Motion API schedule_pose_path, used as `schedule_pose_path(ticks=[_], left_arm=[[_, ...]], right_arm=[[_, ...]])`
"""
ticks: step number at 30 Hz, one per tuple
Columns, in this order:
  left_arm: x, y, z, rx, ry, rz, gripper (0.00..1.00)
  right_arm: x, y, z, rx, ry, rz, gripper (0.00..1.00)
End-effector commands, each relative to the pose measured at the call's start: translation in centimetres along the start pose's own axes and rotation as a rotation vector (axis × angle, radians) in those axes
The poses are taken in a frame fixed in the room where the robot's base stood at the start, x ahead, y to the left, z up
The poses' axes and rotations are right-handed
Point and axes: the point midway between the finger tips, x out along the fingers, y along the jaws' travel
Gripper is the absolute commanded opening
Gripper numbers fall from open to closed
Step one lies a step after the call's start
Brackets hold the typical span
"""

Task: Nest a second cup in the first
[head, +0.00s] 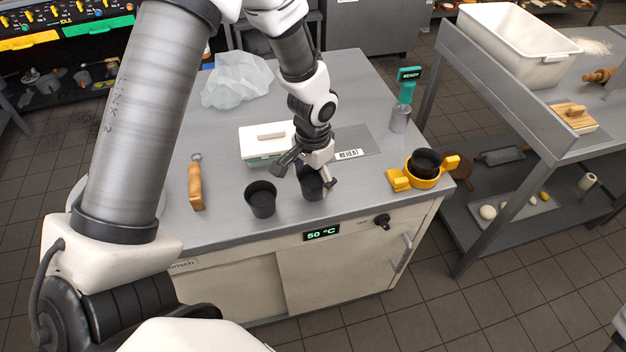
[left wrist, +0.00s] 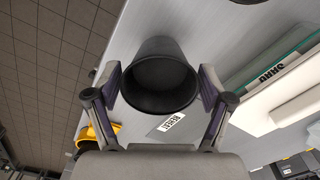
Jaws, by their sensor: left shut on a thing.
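My left gripper (head: 306,176) is shut on a dark cup (head: 312,187), with one finger on each side. The cup is upright near the counter's front edge; I cannot tell whether it touches the counter. In the left wrist view this cup (left wrist: 160,75) sits between the fingers (left wrist: 160,88), its open mouth showing. A second dark cup (head: 261,200) stands upright just left of it. Another dark cup (head: 425,162) sits in a yellow holder (head: 400,180) at the counter's right end. The yellow holder (left wrist: 101,124) shows partly in the left wrist view. My right gripper is not in view.
A white-lidded box (head: 262,146) stands behind the held cup. A wooden-handled tool (head: 195,186) lies at the left and a crumpled plastic bag (head: 238,80) at the back. A green-topped device (head: 407,82) stands back right. Bare counter (head: 365,188) lies between the held cup and the holder.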

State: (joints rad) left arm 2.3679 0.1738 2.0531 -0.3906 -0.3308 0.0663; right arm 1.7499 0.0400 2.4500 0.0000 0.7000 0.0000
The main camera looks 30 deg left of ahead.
Motion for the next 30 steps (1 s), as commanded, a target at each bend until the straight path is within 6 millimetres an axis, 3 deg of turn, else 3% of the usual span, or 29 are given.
schedule_pose_path(ticks=[8, 9, 12, 17, 30], left_arm=[[-0.2, 0.0, 0.0, 0.000, 0.000, 0.000, 0.44], [-0.2, 0.0, 0.0, 0.000, 0.000, 0.000, 0.73], [-0.2, 0.0, 0.0, 0.000, 0.000, 0.000, 0.44], [-0.7, 0.0, 0.0, 0.000, 0.001, 0.000, 0.44], [-4.3, 0.0, 0.0, 0.000, 0.000, 0.000, 0.44]], right_arm=[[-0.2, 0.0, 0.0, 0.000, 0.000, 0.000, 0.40], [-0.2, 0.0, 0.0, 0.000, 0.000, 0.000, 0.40], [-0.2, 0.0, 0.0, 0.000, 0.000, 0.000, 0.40], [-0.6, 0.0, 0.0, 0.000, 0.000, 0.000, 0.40], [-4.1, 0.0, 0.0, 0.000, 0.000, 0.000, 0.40]])
